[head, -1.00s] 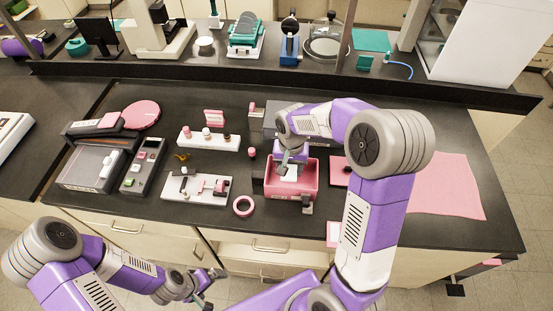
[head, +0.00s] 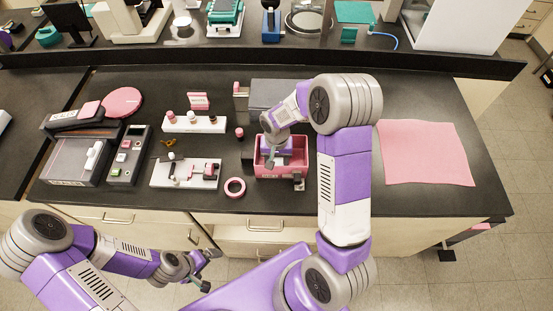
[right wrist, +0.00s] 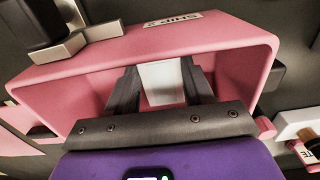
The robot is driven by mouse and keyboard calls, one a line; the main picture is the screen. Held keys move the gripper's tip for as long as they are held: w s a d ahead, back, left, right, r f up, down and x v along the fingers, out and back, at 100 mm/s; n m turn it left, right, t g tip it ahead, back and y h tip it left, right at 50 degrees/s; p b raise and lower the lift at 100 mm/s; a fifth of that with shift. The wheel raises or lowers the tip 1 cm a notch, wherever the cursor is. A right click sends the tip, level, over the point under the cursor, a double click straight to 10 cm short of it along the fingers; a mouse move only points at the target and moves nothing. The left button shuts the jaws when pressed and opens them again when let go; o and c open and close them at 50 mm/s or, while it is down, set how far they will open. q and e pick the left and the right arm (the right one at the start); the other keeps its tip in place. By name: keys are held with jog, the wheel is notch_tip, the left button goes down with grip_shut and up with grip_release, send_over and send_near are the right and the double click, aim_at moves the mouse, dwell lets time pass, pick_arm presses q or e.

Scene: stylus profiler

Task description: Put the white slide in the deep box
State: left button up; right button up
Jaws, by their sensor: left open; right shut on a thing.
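The deep box is a pink open-topped box (head: 297,172) at the front middle of the bench. In the right wrist view its labelled wall (right wrist: 60,86) surrounds my fingers. My right gripper (head: 276,165) is down inside the box's opening. In the right wrist view the right gripper (right wrist: 160,88) is shut on the white slide (right wrist: 163,82), which sits between its two dark fingers. The slide's lower end is hidden, so I cannot tell whether it touches the box floor. My left gripper (head: 208,270) is open and empty, in front of the bench.
A pink tape ring (head: 235,188) and a white plate with fittings (head: 185,173) lie left of the box. A white rack with small jars (head: 194,124) is behind them. A grey block (head: 280,94) stands behind the box. A pink cloth (head: 425,152) lies at the right.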

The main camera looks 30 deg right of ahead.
aim_at(277, 163)
jog(key=shift+f, duration=0.2)
jog(key=o, duration=1.1)
jog(key=shift+r, duration=0.1)
jog(key=shift+r, duration=0.1)
jog(key=shift+r, duration=0.3)
notch_tip(277, 163, up, 12)
jog(key=p, duration=0.1)
jog(key=shift+f, duration=0.2)
